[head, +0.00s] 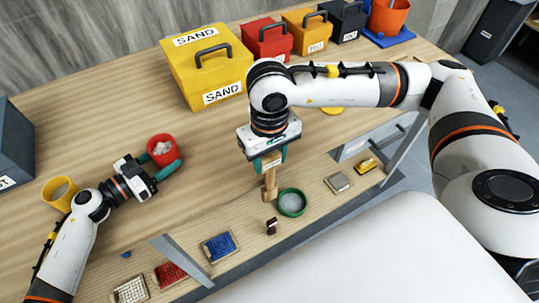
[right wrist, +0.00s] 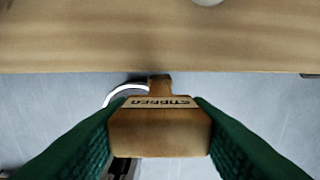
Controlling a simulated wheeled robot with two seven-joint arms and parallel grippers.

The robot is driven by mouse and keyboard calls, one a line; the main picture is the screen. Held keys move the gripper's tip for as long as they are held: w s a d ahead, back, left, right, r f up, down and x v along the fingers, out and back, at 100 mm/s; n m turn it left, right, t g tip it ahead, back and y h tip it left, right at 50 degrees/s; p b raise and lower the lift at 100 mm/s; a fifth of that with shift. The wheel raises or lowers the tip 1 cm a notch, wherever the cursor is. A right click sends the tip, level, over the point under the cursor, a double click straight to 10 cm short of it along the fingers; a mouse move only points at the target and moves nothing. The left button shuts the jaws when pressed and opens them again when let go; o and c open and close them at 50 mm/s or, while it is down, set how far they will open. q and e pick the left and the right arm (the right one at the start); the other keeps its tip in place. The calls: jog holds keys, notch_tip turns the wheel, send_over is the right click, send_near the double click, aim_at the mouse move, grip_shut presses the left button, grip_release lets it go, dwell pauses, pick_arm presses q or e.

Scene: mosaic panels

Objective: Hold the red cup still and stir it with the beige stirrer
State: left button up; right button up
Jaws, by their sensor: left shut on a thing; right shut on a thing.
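The red cup (head: 161,141) stands on the table at the left in the head view, with pale lumps inside it. My left gripper (head: 162,164) is shut on the cup, its teal fingers on either side. My right gripper (head: 271,160) is shut on the beige stirrer (head: 270,186), which hangs below it near the table's front edge. In the right wrist view the stirrer's block (right wrist: 160,130) sits between the green fingers and bears a STIRRER label. The red cup is out of the right wrist view.
A green-rimmed round dish (head: 292,203) and a small dark brown object (head: 271,226) are close to the stirrer. A yellow cup (head: 60,193) is beside my left arm. Mosaic tile trays (head: 220,247) line the front edge. A yellow SAND box (head: 206,70) stands behind. The table between the cup and stirrer is clear.

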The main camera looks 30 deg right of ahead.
jog(key=a+r+n+t, duration=0.1)
jog(key=a+r+n, duration=0.2)
jog(key=a+r, duration=0.75)
jog(key=w+a+r+m+t, duration=0.1)
jog(key=w+a+r+m, duration=0.1)
jog(key=w+a+r, duration=0.4)
jog(key=w+a+r+m, duration=0.1)
jog(key=w+a+r, duration=0.2)
jog(key=w, duration=0.5)
notch_tip(320, 180, down, 11)
jog(key=shift+w+d+f, duration=0.15)
jog(key=shift+d, duration=0.1)
dwell(0.3)
jog(key=shift+f, duration=0.2)
dwell(0.7)
